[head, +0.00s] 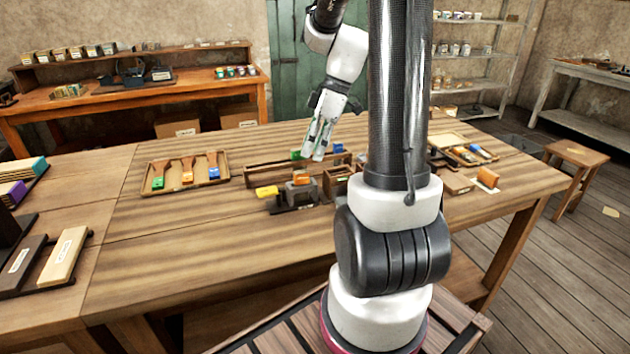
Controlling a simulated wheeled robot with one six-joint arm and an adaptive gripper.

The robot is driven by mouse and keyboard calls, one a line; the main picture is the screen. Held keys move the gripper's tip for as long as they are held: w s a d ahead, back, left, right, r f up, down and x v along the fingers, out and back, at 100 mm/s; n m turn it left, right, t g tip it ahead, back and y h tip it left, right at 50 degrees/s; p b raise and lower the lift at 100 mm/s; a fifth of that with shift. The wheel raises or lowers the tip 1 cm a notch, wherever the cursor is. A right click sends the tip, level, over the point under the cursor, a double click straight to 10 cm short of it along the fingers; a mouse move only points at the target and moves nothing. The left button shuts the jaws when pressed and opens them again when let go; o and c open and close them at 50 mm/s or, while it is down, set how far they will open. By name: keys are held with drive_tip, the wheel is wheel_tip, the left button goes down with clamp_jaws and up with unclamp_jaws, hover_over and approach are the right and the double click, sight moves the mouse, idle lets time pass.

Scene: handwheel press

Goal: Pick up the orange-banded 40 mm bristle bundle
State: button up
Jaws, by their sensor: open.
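My gripper (313,155) hangs open with its fingertips down over the middle of the table, above the back part of a long wooden rack. Green (297,154) and blue (338,147) pieces show beside the fingertips. An orange-banded piece (187,176) lies between a green one and a blue one in the wooden tray (150,190) on the left. Another orange block (301,177) sits in front of the gripper, and an orange piece (488,177) stands at the right. I cannot tell which is the 40 mm bundle. My arm hides part of the table.
A yellow block (267,191) and a dark fixture (292,199) stand near the table middle. A tray (452,141) of small coloured pieces lies right of my arm. A dark board with a pale block (63,254) is at the left. The table's front left is clear.

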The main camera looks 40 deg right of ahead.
sight(303, 171)
drive_tip(key=a+f+n, duration=0.1)
drive_tip(key=f, duration=0.1)
drive_tip(key=f+n, duration=0.1)
drive_tip(key=f, duration=0.1)
drive_tip(key=w+a+f+n, duration=0.1)
drive_tip(key=f+n, duration=0.1)
drive_tip(key=f, duration=0.1)
drive_tip(key=shift+w+a, duration=0.1)
drive_tip(key=shift+a, duration=0.25)
clamp_jaws()
